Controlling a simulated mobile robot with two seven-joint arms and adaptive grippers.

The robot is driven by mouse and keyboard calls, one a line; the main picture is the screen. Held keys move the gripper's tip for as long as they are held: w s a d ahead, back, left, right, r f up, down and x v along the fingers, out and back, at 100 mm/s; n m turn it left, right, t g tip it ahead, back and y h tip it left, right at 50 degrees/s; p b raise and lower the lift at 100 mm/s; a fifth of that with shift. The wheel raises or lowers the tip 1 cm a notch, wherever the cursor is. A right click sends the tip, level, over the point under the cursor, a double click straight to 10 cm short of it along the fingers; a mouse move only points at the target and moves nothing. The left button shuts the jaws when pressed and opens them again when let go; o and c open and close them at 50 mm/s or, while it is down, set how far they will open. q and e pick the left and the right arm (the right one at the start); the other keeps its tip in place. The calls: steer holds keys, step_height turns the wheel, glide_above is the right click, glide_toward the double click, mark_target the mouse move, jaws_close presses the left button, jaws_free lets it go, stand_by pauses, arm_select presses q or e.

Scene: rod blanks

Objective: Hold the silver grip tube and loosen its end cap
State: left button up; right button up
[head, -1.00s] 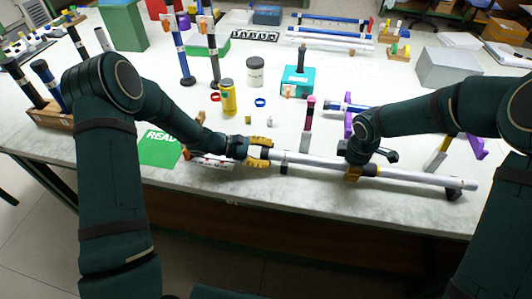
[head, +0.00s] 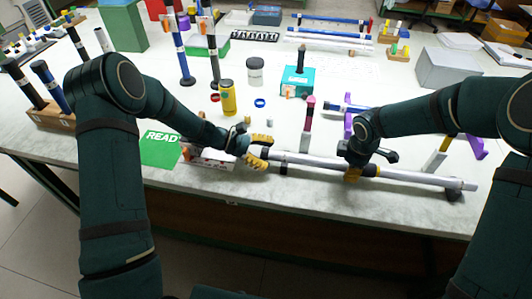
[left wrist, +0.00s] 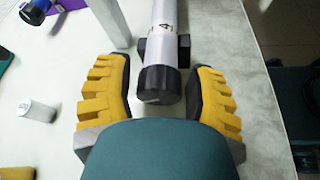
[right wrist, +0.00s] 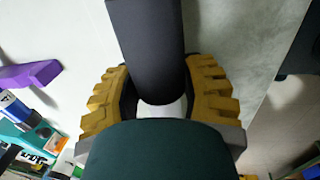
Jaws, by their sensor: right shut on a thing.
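The silver grip tube (head: 420,178) lies lengthwise near the front edge of the table. Its black end cap (left wrist: 157,84) is at the tube's left end, and a "4" is printed just beyond it in the left wrist view. My left gripper (head: 259,151) is open, with its yellow fingers on both sides of the cap and visible gaps between. My right gripper (head: 353,170) is shut on the tube at its dark sleeve (right wrist: 147,45). The gripper hides part of the sleeve.
A green READY card (head: 160,149) lies left of my left gripper. A yellow bottle (head: 228,98), a dark-lidded jar (head: 254,72) and a teal block (head: 297,80) stand behind. The tube rests on low dark supports (left wrist: 182,50). The table's front edge is close.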

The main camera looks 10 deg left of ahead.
mark_target(266, 150)
arm_select(q)
step_height(266, 150, up, 10)
stand_by(0.6)
arm_select(e)
steer(key=o, duration=1.3)
